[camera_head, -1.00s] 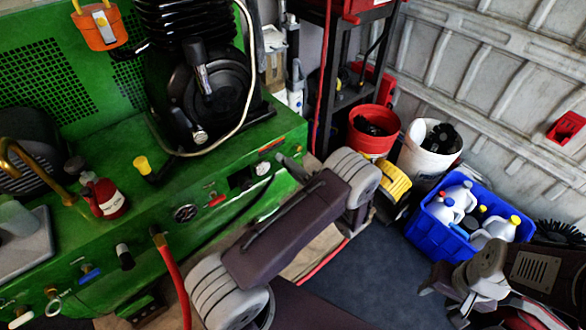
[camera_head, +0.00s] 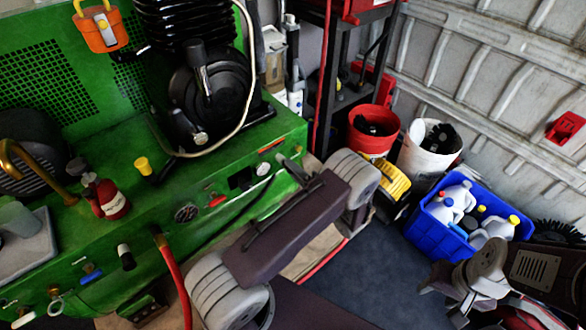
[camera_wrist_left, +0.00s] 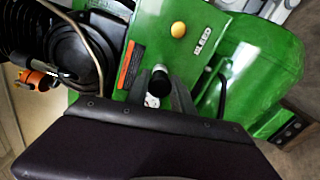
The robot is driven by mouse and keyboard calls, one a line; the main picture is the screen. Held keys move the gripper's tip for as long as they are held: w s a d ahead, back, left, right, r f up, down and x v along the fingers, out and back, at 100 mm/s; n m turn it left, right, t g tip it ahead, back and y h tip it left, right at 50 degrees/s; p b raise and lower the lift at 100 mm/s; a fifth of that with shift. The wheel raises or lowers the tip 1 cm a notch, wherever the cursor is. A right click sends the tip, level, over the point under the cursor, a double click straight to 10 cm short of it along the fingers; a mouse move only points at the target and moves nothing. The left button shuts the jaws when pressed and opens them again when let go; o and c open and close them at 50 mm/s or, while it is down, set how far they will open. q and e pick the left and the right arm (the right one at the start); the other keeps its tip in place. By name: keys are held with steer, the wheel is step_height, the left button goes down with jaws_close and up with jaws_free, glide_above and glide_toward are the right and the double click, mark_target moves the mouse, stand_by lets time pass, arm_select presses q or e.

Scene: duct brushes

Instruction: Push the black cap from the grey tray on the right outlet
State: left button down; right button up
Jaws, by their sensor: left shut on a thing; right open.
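My left gripper (camera_head: 283,161) is at the right end of the green machine's front, partly hidden behind my own arm in the head view. In the left wrist view its grey fingers (camera_wrist_left: 164,94) are shut on a black cap (camera_wrist_left: 160,82). A pale, shiny round part shows just below the cap. I cannot tell whether the cap touches an outlet. The grey tray (camera_head: 42,250) is on the machine at the far left, with no black cap visible on it. A black-and-white fitting (camera_head: 125,257) sticks out of the front. My right gripper (camera_head: 443,300) is open and empty at lower right.
A red bottle (camera_head: 107,197), a yellow knob (camera_head: 142,165) and a brass pipe (camera_head: 35,168) stand on the green machine (camera_head: 225,160). A red hose (camera_head: 172,275) hangs in front. A blue crate (camera_head: 425,226) of jugs and two buckets stand right. Dark floor between is clear.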

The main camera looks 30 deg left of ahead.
arm_select(q)
steer(key=shift+w+a, duration=0.15)
steer(key=shift+a, duration=0.2)
stand_by(0.4)
steer(key=c, duration=1)
jaws_free()
steer(key=shift+d, duration=0.45)
steer(key=p+v, duration=0.1)
steer(key=v, duration=0.7)
